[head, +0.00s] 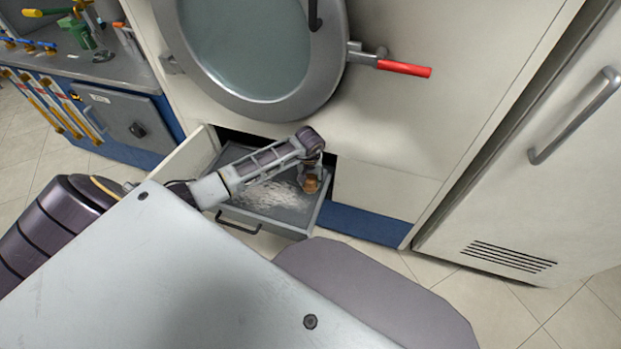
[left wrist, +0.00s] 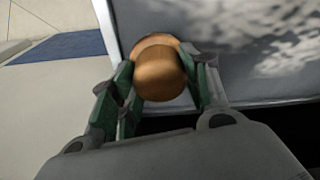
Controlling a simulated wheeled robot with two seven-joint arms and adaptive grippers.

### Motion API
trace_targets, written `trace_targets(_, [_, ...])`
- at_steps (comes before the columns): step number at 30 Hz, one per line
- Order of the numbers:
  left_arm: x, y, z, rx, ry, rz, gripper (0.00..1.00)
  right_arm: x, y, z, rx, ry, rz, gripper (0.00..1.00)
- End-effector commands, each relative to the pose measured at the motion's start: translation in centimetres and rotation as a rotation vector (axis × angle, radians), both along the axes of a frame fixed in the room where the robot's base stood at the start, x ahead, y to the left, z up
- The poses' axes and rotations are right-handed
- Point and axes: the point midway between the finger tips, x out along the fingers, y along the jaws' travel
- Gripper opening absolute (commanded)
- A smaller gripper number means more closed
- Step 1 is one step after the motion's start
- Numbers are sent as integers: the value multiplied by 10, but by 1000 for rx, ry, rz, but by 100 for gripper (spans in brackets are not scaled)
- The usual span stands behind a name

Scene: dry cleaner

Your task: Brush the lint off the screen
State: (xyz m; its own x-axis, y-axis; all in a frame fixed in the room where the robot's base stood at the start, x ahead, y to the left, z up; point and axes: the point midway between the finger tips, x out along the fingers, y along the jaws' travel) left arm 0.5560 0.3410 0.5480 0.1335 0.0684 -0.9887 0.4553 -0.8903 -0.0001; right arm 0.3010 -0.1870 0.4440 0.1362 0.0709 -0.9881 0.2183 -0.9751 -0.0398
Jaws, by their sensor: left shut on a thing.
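The screen (head: 295,216) lies flat in a pulled-out drawer under the round machine door in the head view. White lint (head: 268,194) is spread over its middle and left part; it also shows in the left wrist view (left wrist: 290,50). My left gripper (head: 312,176) is over the right side of the screen, shut on a brown wooden brush (head: 311,184). In the left wrist view the brush's rounded wooden top (left wrist: 158,72) sits between the fingers. Its underside is hidden, so I cannot tell whether it touches the screen. My right gripper is out of view.
The drawer's dark handle (head: 238,223) faces my base. The round glass door (head: 250,45) with a red lever (head: 404,68) is above. A pale cabinet door (head: 560,150) stands at the right, and a workbench (head: 110,68) with tools at the left.

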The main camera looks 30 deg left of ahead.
Motion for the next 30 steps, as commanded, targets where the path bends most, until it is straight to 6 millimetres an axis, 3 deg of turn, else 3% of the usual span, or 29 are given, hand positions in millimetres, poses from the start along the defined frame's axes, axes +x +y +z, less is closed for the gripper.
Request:
trace_targets(13, [-1,4,-2,0,0,0,17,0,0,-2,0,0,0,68])
trace_targets(30, [-8,33,-1,2,1,-1,17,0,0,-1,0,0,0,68])
